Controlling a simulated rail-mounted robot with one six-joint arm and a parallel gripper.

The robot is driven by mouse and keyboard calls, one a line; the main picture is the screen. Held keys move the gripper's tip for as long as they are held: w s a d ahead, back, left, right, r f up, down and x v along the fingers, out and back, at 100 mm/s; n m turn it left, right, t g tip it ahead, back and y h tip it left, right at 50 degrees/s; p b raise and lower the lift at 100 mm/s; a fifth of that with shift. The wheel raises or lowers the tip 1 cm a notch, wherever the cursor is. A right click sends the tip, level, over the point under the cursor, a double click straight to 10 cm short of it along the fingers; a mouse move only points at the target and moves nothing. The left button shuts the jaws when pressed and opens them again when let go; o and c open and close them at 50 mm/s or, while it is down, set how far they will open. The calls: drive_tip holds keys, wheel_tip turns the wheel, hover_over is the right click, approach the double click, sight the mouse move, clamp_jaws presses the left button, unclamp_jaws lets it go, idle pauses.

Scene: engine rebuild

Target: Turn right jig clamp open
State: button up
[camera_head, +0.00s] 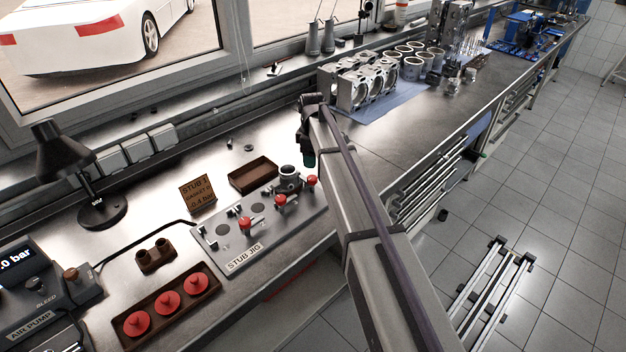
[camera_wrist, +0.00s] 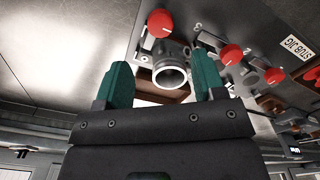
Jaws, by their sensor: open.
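The grey stub jig (camera_head: 262,228) lies on the bench, with red-knobbed clamps along its front side. The right jig clamp's red knob (camera_head: 311,180) is at the jig's right end; what looks like the same knob (camera_wrist: 160,23) is at the top of the wrist view. Beside it a round metal stub (camera_head: 289,172) sits on the jig, its open bore facing the wrist camera. My gripper (camera_wrist: 163,62) has its two green fingers apart, with the stub seen between their tips and nothing held. In the head view my gripper (camera_head: 308,158) hangs above and behind the jig's right end.
A brown tray (camera_head: 253,175) lies behind the jig, and a tray of red caps (camera_head: 167,307) at its left front. Engine parts on a blue mat (camera_head: 378,108) are farther right. Bare bench lies between jig and mat.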

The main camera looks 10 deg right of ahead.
sight(312, 178)
wheel_tip(312, 178, down, 9)
drive_tip(key=b, duration=0.7)
drive_tip(key=shift+r, duration=0.15)
drive_tip(key=c, duration=0.9)
